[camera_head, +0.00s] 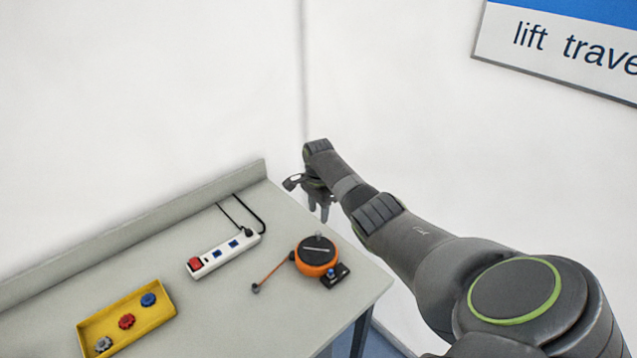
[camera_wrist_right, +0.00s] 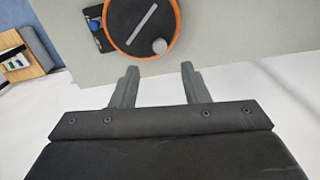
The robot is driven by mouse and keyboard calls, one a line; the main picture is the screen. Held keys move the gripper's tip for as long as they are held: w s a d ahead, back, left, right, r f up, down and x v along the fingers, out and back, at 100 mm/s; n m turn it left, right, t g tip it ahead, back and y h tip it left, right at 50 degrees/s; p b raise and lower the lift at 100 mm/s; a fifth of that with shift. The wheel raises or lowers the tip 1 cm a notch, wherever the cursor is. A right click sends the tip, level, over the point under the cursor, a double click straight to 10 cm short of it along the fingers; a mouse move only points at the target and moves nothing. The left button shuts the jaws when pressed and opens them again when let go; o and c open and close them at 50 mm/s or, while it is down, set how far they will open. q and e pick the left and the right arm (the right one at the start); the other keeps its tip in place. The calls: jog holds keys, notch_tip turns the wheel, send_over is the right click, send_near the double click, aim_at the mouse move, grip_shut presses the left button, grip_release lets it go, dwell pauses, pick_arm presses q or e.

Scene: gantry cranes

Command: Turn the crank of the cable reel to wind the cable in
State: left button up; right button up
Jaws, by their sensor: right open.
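The cable reel (camera_head: 316,262) is an orange drum with a black top, near the right end of the grey workbench. A light crank bar with a grey knob (camera_head: 318,237) lies across its top. An orange cable (camera_head: 273,272) runs out to the left and ends in a dark plug. In the right wrist view the reel (camera_wrist_right: 117,47) and knob (camera_wrist_right: 159,46) lie just beyond the fingertips. My right gripper (camera_head: 319,214) is open and empty, pointing down above the bench behind the reel, apart from the knob. My left gripper is not in view.
A white power strip (camera_head: 225,256) with a red switch and black cord lies left of the reel. A yellow tray (camera_head: 127,320) with red, blue and grey knobs lies front left. The bench (camera_head: 215,305) is clear between them. White walls stand behind and right.

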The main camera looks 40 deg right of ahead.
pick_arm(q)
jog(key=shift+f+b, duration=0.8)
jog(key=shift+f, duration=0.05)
pick_arm(e)
notch_tip(320, 180, up, 9)
jog(key=shift+r, duration=0.15)
